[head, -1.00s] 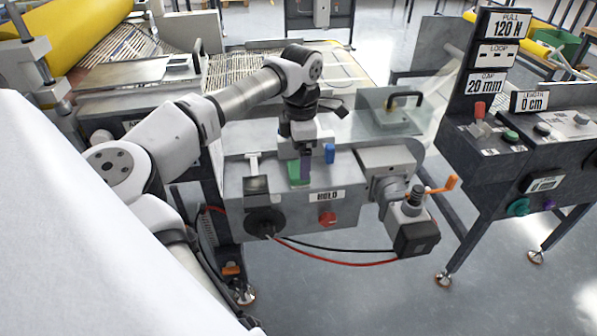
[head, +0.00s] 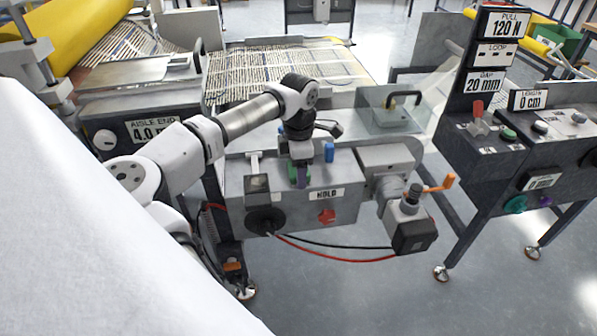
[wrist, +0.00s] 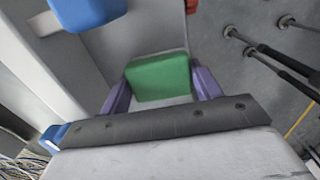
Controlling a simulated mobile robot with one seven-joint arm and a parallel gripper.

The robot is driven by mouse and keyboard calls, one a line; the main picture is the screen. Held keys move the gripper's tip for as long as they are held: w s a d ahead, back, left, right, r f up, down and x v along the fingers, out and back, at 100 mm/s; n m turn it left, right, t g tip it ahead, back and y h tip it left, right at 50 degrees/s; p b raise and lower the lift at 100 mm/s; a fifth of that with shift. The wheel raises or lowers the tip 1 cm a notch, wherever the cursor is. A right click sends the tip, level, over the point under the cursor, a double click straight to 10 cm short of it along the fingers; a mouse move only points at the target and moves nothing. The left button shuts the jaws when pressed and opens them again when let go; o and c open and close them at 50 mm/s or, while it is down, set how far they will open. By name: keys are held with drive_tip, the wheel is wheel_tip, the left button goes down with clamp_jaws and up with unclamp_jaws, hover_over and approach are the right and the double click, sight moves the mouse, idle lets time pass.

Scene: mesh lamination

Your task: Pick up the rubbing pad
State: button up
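The green block (wrist: 160,78), which I take for the rubbing pad, stands at the front of the grey machine marked HOLD. In the head view the green block (head: 292,172) is partly hidden by my gripper (head: 303,174). My gripper points down over it. In the wrist view the purple fingers of my gripper (wrist: 161,88) stand on either side of the green block, very close to its sides. They look open around it; contact is not clear. The block's lower part is hidden.
A blue block (head: 329,152) stands just right of my gripper and also shows in the wrist view (wrist: 88,10). A red knob (head: 327,216) is on the machine's front. A clear plate with a black handle (head: 404,98) lies behind at the right. An orange crank (head: 440,184) juts out right.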

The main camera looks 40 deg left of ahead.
drive_tip(key=shift+c, duration=1.2)
wheel_tip(320, 180, up, 20)
drive_tip(key=b, duration=0.2)
